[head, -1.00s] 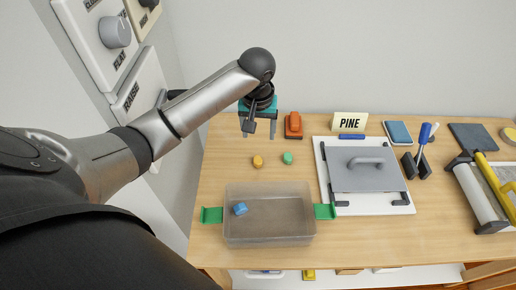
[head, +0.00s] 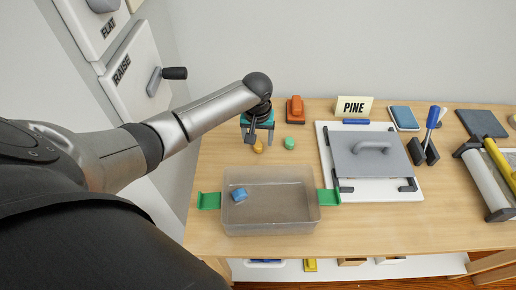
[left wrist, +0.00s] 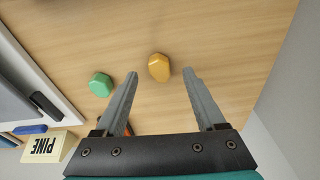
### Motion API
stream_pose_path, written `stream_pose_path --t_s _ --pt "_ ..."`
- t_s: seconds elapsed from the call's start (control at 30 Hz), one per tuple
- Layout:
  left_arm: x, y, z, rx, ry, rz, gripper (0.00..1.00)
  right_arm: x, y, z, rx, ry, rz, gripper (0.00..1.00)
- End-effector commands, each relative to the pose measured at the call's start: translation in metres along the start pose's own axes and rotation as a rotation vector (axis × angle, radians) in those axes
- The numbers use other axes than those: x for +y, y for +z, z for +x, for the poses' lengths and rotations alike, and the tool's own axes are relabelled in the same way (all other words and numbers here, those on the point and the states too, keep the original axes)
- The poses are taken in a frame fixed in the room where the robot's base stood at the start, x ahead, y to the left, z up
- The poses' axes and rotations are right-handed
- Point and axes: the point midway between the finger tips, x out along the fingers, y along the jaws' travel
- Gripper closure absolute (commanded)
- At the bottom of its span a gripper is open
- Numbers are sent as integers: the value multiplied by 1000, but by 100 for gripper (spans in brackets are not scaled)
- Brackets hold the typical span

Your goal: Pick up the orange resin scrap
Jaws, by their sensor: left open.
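The orange resin scrap (head: 258,147) is a small yellow-orange lump on the wooden table. It shows whole in the left wrist view (left wrist: 159,67), between and just beyond the fingertips. My left gripper (head: 257,139) is open and empty, pointing down above the scrap, which it partly covers in the head view. The gap between its fingers (left wrist: 161,76) lines up with the scrap; I cannot tell the exact height. My right gripper is not in view.
A green scrap (head: 290,143) lies close to the right of the orange one. A clear bin (head: 270,222) with green handles holds a blue scrap (head: 239,194). An orange tool (head: 295,108) stands behind. A grey plate (head: 366,158) lies right, by a PINE sign (head: 354,105).

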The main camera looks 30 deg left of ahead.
Motion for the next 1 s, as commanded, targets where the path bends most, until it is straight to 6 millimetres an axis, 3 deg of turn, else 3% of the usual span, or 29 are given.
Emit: stream_pose_path --t_s 0.13,0.4,1.0 --pt "0 0 17 0 0 0 28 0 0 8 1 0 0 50" --pt "0 0 17 2 0 0 30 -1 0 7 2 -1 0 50" --pt "0 0 17 1 0 0 98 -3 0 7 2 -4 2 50"
